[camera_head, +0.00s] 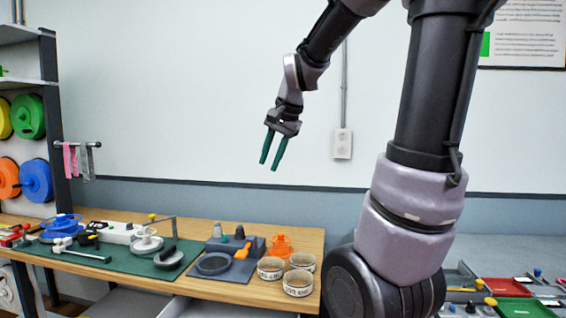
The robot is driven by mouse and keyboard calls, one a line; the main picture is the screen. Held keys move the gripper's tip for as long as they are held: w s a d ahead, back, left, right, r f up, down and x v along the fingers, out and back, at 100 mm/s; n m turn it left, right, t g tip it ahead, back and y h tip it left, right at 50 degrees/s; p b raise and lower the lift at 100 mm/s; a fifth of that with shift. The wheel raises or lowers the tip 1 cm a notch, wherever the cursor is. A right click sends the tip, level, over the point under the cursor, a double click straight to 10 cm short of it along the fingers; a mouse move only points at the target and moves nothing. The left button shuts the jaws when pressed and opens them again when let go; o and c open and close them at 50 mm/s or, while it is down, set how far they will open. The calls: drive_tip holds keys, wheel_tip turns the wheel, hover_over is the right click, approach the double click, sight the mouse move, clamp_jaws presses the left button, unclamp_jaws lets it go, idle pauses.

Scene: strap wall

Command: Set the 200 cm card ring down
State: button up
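Three cream-coloured rings with dark printed labels stand together at the right end of the wooden workbench: a left ring (270,274), a back right ring (303,267) and a front ring (298,291). The print is too small to tell which is the 200 cm card ring. My gripper (269,167) hangs in the air in front of the wall, well above the bench and the rings.
A green mat (120,262) carries several tools and fixtures. Coloured spools (28,117) hang on a rack at left. A red bin (503,288) is at right. The air around my gripper is clear.

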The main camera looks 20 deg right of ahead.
drive_tip(key=s+a+r+n+t, duration=0.1)
drive_tip(key=s+n, duration=0.4)
drive_tip(key=s, duration=0.8)
drive_tip(key=shift+s+a+n+t, duration=0.3)
drive_tip(key=shift+a+n+t, duration=0.1)
drive_tip(key=shift+a+t, duration=0.3)
